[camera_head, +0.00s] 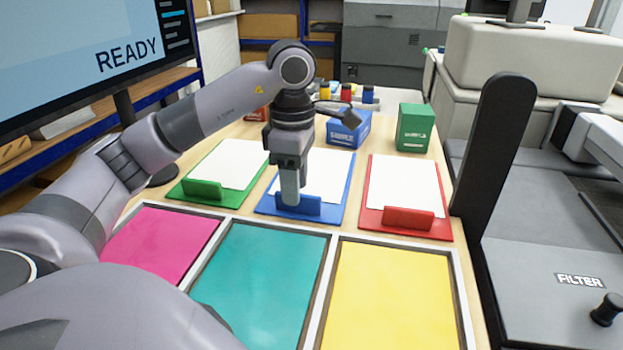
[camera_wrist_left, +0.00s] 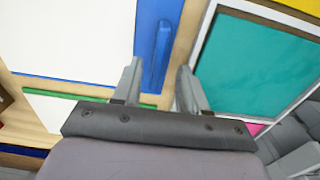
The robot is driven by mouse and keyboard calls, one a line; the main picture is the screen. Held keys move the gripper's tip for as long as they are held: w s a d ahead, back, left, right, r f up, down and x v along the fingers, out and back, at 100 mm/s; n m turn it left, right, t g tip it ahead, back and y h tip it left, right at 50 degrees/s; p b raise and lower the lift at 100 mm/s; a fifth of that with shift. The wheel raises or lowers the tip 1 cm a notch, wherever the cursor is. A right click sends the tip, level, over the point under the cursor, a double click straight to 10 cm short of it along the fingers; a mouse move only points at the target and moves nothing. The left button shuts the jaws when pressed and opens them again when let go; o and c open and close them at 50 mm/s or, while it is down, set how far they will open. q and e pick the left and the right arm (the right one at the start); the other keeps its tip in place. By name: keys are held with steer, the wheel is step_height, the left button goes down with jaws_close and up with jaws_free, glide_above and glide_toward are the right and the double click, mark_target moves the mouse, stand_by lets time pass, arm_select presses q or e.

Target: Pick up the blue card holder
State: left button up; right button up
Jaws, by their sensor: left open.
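The blue card holder (camera_head: 308,207) is a small upright block at the near edge of a blue board (camera_head: 334,213) with a white sheet on it. In the left wrist view the blue card holder (camera_wrist_left: 161,57) is a narrow bar, just beyond and roughly between the fingertips. My left gripper (camera_head: 290,198) points down at the holder and hides its left part in the head view. In the left wrist view the left gripper (camera_wrist_left: 160,82) has its two fingers apart with nothing held. Contact with the holder cannot be told. My right gripper is not in view.
A green board (camera_head: 184,196) and a red board (camera_head: 369,219) with similar blocks flank the blue one. Magenta (camera_head: 160,243), teal (camera_head: 262,270) and yellow (camera_head: 390,295) trays lie in front. A blue box (camera_head: 360,128) and green box (camera_head: 416,128) stand behind. A black post (camera_head: 492,160) rises at right.

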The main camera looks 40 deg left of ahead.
arm_select(q)
steer(key=shift+w+d+f, duration=0.15)
steer(key=shift+w+f, duration=0.05)
steer(key=shift+f, duration=1.55)
jaws_close()
steer(key=shift+r, duration=0.15)
step_height(320, 180, up, 20)
stand_by(0.4)
